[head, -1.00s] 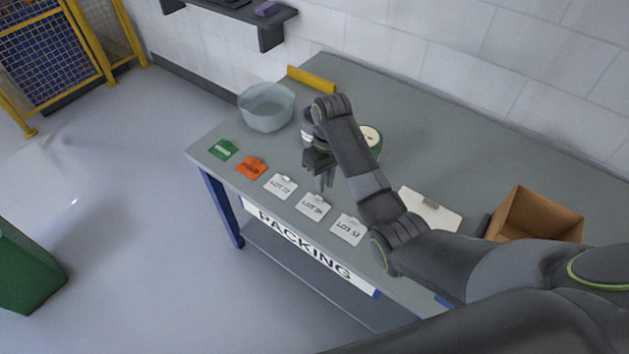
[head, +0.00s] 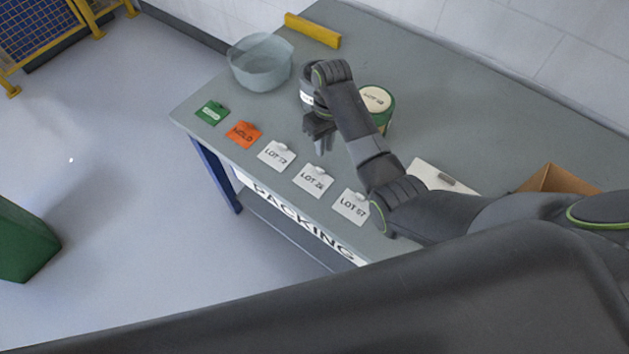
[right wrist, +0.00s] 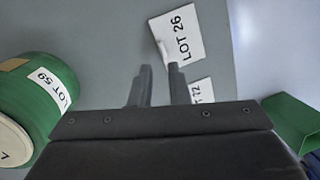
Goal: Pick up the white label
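Three white labels lie in a row along the front edge of the table: LOT 72 (head: 277,155), LOT 26 (head: 313,180) and LOT 57 (head: 351,207). Each has a small raised tab at its back edge. My right gripper (head: 321,142) hangs above the table behind LOT 26, apart from it and empty. In the right wrist view its two fingers (right wrist: 160,84) stand apart, with LOT 26 (right wrist: 178,36) beyond their tips and LOT 72 (right wrist: 201,92) partly hidden by the gripper. My left gripper is out of view.
An orange HOLD label (head: 243,134) and a green label (head: 211,113) continue the row.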

